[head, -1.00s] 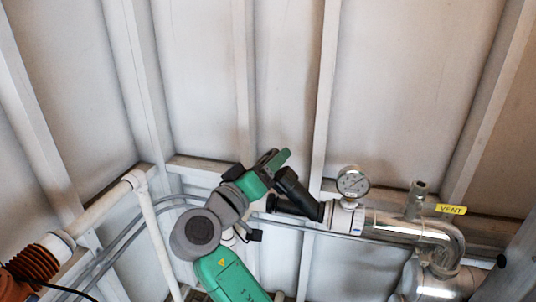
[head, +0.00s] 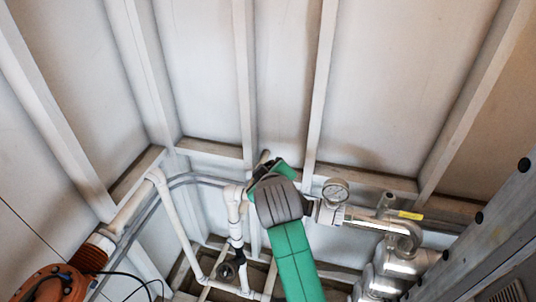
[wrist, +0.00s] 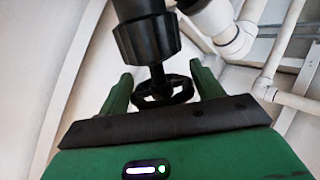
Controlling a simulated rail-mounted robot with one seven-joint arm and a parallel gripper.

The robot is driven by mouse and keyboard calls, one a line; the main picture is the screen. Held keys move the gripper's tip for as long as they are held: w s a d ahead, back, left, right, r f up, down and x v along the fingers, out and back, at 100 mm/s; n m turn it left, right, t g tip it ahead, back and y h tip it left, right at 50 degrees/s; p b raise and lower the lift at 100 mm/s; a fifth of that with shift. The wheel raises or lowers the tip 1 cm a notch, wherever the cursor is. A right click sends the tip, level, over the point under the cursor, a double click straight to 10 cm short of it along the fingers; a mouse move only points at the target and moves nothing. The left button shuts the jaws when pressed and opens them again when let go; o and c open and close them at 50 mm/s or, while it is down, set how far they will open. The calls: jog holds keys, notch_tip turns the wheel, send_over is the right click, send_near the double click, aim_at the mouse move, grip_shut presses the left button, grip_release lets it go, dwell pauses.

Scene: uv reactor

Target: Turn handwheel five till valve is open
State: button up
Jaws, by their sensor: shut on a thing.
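In the wrist view a small black handwheel (wrist: 165,100) sits on a short stem below a black valve body (wrist: 147,40). My gripper (wrist: 160,74) has one green finger on each side of the handwheel and is shut on its rim. No number shows on the wheel, and I cannot tell how far the valve is turned.
A pressure gauge (head: 335,192) and a shiny pipe with a yellow tag (head: 411,215) stand right of my arm. White pipes (head: 166,200) run on the left.

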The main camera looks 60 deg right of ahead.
jog(key=n+t+y+p, duration=0.1)
jog(key=n+y+p, duration=0.1)
jog(key=y, duration=0.2)
jog(key=shift+d+r, duration=0.1)
jog(key=shift+r, duration=0.05)
jog(key=n+y, duration=0.1)
jog(key=y, duration=0.2)
jog(key=n+y, duration=0.1)
jog(key=y, duration=0.1)
jog(key=shift+n+y, duration=0.3)
jog(key=shift+y, duration=0.1)
jog(key=y+b, duration=0.1)
jog(key=n+y, duration=0.1)
jog(key=y, duration=0.1)
jog(key=n+y+b, duration=0.1)
jog(key=shift+f+b, duration=0.3)
jog(key=shift+b, duration=0.05)
jog(key=n+g+y+b, duration=0.1)
jog(key=y+b, duration=0.1)
jog(key=shift+b, duration=0.3)
jog(key=shift+r+y, duration=0.1)
jog(key=shift+y, duration=0.3)
jog(key=o, duration=1)
jog(key=shift+r, duration=0.1)
